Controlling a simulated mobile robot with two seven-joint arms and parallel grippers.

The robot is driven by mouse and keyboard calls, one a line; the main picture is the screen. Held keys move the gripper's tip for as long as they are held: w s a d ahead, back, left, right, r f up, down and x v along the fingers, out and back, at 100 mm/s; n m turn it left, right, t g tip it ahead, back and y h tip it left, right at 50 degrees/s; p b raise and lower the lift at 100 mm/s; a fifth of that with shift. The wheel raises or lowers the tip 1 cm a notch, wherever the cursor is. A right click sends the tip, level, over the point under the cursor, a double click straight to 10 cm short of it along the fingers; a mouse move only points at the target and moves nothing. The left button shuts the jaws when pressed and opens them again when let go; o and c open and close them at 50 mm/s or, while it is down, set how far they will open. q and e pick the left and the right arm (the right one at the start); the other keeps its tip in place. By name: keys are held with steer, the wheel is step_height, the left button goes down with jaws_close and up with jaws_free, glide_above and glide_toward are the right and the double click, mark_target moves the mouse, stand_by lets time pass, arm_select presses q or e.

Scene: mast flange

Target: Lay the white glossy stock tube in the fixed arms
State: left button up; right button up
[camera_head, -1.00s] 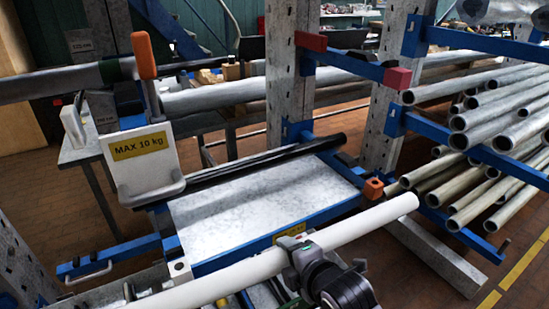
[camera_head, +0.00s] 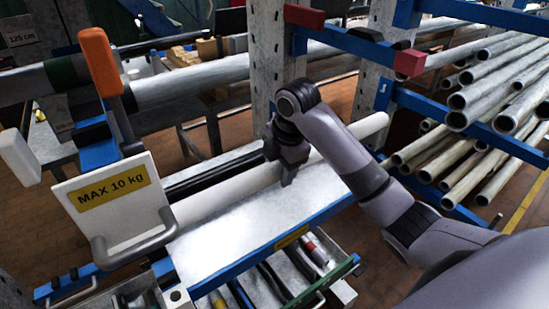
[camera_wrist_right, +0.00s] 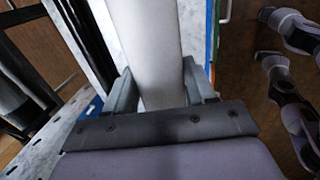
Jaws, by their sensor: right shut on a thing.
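The white glossy tube (camera_head: 235,193) extends over the pale metal shelf (camera_head: 240,240), in front of and roughly parallel to a black tube (camera_head: 215,171). Its left end is hidden behind the MAX 10 kg plate; its right end sticks out past a galvanized post. I cannot tell whether it touches the shelf. My right gripper (camera_head: 287,172) comes down onto its middle and is shut on it. In the right wrist view the tube (camera_wrist_right: 150,50) runs between both fingers (camera_wrist_right: 160,92). Blue arms with red ends (camera_head: 345,40) jut out above. My left gripper is not in view.
The white MAX 10 kg plate (camera_head: 125,220) and an orange-capped upright (camera_head: 100,60) stand at left. A drawer of tools (camera_head: 285,275) is open below the shelf. Blue arms at right hold several grey pipes (camera_head: 490,95).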

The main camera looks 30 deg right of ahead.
steer(key=shift+r, duration=0.25)
steer(key=shift+s, duration=0.1)
steer(key=shift+f+b, duration=0.8)
steer(key=shift+f, duration=4)
steer(key=o, duration=1.5)
steer(key=shift+c, duration=0.2)
steer(key=shift+o, duration=0.4)
steer(key=shift+f, duration=0.1)
